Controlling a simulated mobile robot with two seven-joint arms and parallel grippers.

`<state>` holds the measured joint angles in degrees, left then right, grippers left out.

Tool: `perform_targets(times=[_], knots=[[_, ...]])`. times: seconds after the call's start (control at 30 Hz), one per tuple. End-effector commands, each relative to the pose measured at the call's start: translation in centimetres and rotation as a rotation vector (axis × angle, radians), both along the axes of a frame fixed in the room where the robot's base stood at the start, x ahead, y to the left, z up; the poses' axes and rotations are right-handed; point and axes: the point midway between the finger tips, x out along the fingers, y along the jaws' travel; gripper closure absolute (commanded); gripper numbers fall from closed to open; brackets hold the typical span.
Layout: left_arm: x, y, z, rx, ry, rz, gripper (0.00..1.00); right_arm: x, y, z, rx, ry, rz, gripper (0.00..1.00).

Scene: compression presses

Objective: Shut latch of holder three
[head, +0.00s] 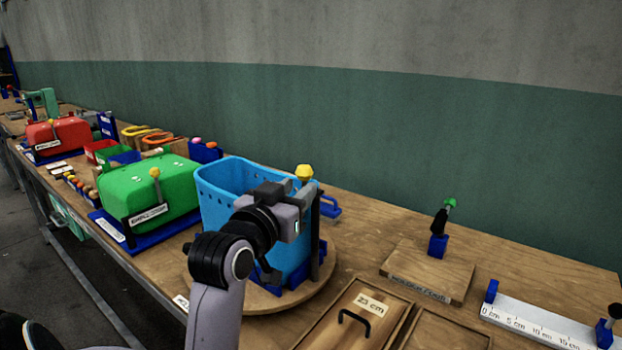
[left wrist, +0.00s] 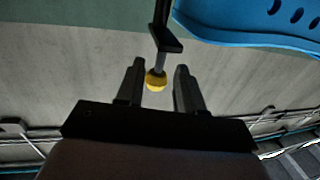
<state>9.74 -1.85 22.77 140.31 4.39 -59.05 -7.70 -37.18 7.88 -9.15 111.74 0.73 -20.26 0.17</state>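A blue perforated basket (head: 222,200) stands in a blue holder on a round wooden board (head: 225,295). A dark upright lever with a yellow knob (head: 304,172) rises at the basket's right side. No label reading "three" is legible on this holder. My left gripper (head: 305,198) is at the basket's upper right, just below the knob in the picture. In the left wrist view the fingers are apart, with the yellow knob (left wrist: 156,80) showing between them and gaps on both sides. The basket rim (left wrist: 250,30) shows at upper right there. My right gripper is not in view.
A green press (head: 165,190) and a red one (head: 58,138) stand to the left. A wooden block with a green-knobbed lever (head: 449,203) is to the right. The rear right tabletop is clear.

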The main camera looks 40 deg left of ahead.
Motion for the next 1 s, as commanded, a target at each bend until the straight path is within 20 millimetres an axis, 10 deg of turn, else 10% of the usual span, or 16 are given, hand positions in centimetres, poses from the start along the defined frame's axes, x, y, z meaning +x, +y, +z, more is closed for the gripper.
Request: perform_targets(times=[0.77, 0.9, 1.0], knots=[[5.2, 1.7, 0.0, 0.001, -0.001, -0.001, 0.63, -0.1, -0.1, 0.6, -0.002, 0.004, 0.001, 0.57], [5.1, 1.7, 0.0, 0.001, -0.001, -0.001, 0.99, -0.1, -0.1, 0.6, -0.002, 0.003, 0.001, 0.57], [5.1, 1.7, 0.1, 0.002, -0.003, -0.001, 1.0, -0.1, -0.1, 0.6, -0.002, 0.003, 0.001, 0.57]])
